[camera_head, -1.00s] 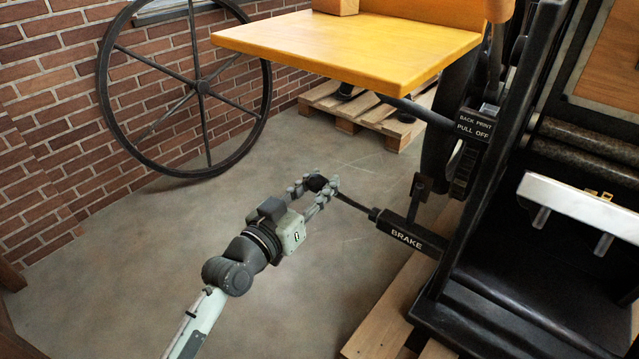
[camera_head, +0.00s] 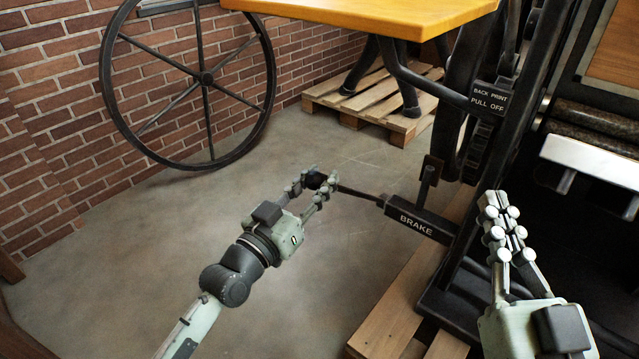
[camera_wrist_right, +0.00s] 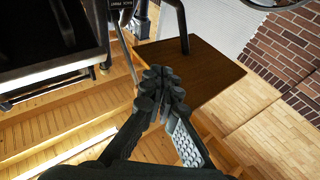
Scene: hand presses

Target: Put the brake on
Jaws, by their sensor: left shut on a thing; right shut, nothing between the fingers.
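The brake lever (camera_head: 367,196) sticks out to the left from a black block lettered BRAKE (camera_head: 416,222) on the side of the press. My left gripper (camera_head: 318,180) is shut on the dark knob at the lever's outer end, and its fingers hide part of the knob. My right gripper (camera_head: 497,202) is shut and empty in front of the press frame, to the right of the BRAKE block and apart from it. Its closed fingertips also show in the right wrist view (camera_wrist_right: 163,82).
The black press (camera_head: 478,275) fills the right side and stands on wooden pallet boards (camera_head: 398,312). A yellow-orange board (camera_head: 380,14) juts out above the lever. A large spoked wheel (camera_head: 206,115) leans by the brick wall. The floor left of the lever is clear.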

